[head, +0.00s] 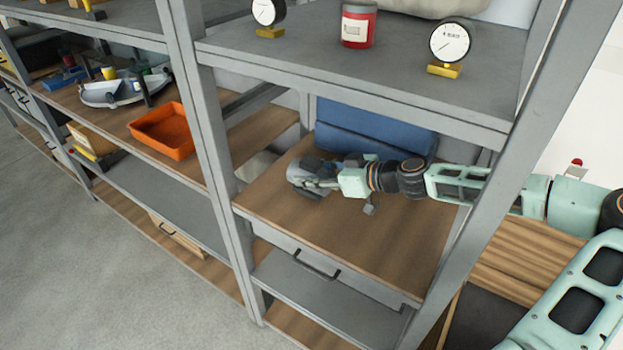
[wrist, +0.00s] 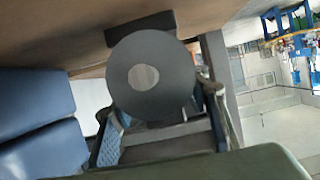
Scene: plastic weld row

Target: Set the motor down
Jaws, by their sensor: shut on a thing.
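The motor (head: 303,174) is a grey rounded body at the end of my gripper (head: 318,182), over the wooden shelf board in the head view. In the wrist view the motor (wrist: 152,77) shows its dark round end face with a light centre disc, between the fingers of my gripper (wrist: 155,125). My gripper is shut on the motor. The wooden shelf board (head: 365,245) lies under it, and a dark part of the motor appears close to the board. I cannot tell whether they touch.
A blue padded thing (head: 375,130) stands behind my gripper at the back of the shelf. Grey posts (head: 205,130) flank the bay. An upper grey shelf (head: 390,62) carries gauges and a red can (head: 358,25). The front of the wooden board is clear. An orange tray (head: 163,131) is left.

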